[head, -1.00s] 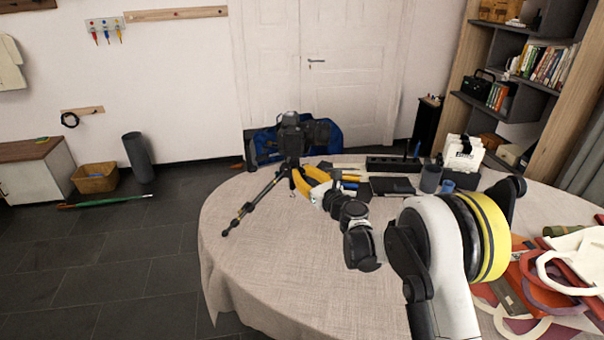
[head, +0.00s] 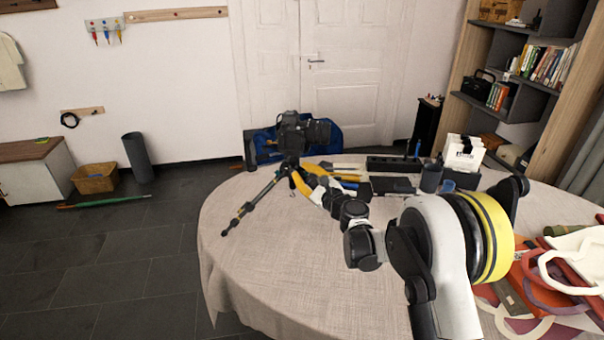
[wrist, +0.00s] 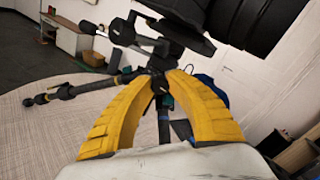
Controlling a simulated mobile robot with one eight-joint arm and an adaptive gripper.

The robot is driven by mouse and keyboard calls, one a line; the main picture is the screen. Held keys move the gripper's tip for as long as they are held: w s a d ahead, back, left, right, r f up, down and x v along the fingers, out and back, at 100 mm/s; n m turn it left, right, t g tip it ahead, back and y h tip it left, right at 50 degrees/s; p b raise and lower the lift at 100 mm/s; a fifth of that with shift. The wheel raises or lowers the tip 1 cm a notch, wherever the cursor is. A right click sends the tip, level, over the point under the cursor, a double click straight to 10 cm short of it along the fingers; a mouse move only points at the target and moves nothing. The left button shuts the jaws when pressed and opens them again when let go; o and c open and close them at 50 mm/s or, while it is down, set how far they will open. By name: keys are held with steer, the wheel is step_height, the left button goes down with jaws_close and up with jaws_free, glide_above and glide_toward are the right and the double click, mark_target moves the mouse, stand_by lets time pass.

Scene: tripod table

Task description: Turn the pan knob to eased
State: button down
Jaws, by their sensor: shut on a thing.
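The tripod (head: 258,204) stands on the round table, with a black camera (head: 292,135) on its head. In the wrist view the camera's dark body and lens (wrist: 262,22) fill the upper right. My gripper (head: 293,172) is beside the tripod's upper part, just below the camera. In the wrist view its yellow fingers (wrist: 160,76) come together on a small dark knob (wrist: 159,86) at the tripod head. The fingertips cover most of the knob, and I cannot read any marking on it.
The table (head: 250,262) has clear cloth at the front left. Behind the gripper lie a black tray (head: 393,164), a dark cup (head: 430,178) and other small items. Coloured bags and cut shapes (head: 545,275) cover the right side. A blue bag (head: 328,140) is behind the camera.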

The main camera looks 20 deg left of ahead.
steer(key=n, duration=0.5)
steer(key=shift+n, duration=2.5)
steer(key=c, duration=1.3)
jaws_free()
steer(key=shift+o, duration=0.2)
steer(key=v, duration=1.2)
steer(key=shift+s, duration=0.1)
